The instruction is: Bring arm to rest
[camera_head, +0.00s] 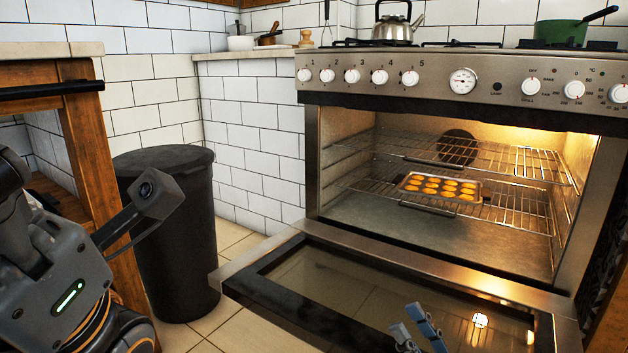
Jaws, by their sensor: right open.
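My right gripper (418,328) shows at the bottom edge, in front of the lowered oven door. Only its blue-grey fingers are in view; they are open, with nothing seen between them. The rest of my right arm is out of the picture. My left arm comes in at the left, in front of the wooden counter and the black bin; I see no gripper fingers on it.
The oven door (262,289) is folded down in front of the open oven. A tray (478,198) of several round golden baked pieces sits on an oven rack. A black bin (170,240) stands beside my left arm. Wooden counter (92,150) is at left.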

